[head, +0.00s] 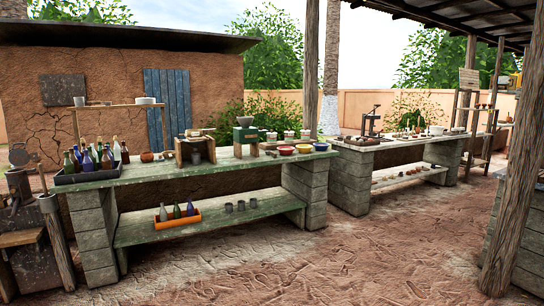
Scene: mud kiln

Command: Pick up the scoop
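I cannot make out the scoop for certain; the items on the benches are small and far off. The far bench (385,143) holds a press (370,125) and several small objects too small to name. My gripper is not in view.
A dark tray (72,180) of bottles stands at the near bench's left end. The lower shelf holds an orange crate (178,219) with bottles and several grey cups (240,206). A wooden post (512,180) stands at right. The dirt floor in front is clear.

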